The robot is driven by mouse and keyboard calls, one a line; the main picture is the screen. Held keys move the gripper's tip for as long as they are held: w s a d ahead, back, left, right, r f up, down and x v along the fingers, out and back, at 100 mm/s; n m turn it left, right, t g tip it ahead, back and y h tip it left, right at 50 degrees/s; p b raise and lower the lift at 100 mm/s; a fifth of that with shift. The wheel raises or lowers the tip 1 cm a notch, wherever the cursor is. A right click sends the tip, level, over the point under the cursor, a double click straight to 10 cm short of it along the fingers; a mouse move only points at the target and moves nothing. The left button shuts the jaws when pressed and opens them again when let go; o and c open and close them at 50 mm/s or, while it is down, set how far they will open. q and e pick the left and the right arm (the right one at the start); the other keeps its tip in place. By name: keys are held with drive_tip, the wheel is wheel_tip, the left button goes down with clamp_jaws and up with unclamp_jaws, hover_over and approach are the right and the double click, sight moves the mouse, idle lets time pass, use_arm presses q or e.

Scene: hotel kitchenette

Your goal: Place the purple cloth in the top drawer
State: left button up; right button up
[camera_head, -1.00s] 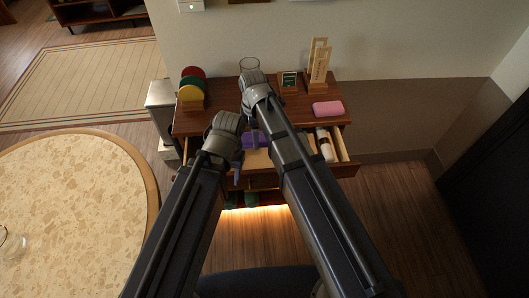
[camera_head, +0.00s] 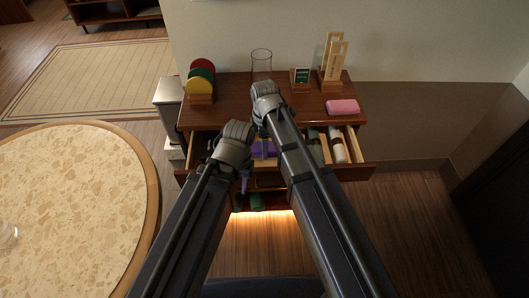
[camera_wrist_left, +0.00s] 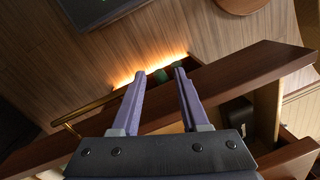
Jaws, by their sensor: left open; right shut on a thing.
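The purple cloth (camera_head: 263,149) shows in the head view as a small patch between my two arms, over the open top drawer (camera_head: 345,173). Much of it is hidden by my right arm. My right gripper (camera_head: 264,138) points down there, shut on the cloth; its fingers are mostly hidden. My left gripper (camera_head: 243,182) is lower, at the drawer's front. In the left wrist view its two fingers (camera_wrist_left: 160,72) are open and apart, with nothing between them, reaching past the wooden drawer front (camera_wrist_left: 235,75). A brass handle (camera_wrist_left: 92,108) runs along that front.
Rolled towels (camera_head: 338,146) lie in the drawer's right part. On the cabinet top (camera_head: 235,88) are colored discs (camera_head: 201,77), a glass (camera_head: 261,65), a small sign (camera_head: 299,77), a wooden holder (camera_head: 333,65) and a pink block (camera_head: 342,107). A round table (camera_head: 75,200) stands at left.

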wheel_tip(320, 180, down, 3)
drive_tip(key=b, duration=0.2)
drive_tip(key=shift+f+b, duration=0.2)
drive_tip(key=shift+b, duration=0.1)
drive_tip(key=shift+r, duration=0.15)
drive_tip(key=o, duration=1.2)
drive_tip(key=shift+c, duration=0.2)
wheel_tip(320, 180, up, 12)
drive_tip(key=p, duration=1.2)
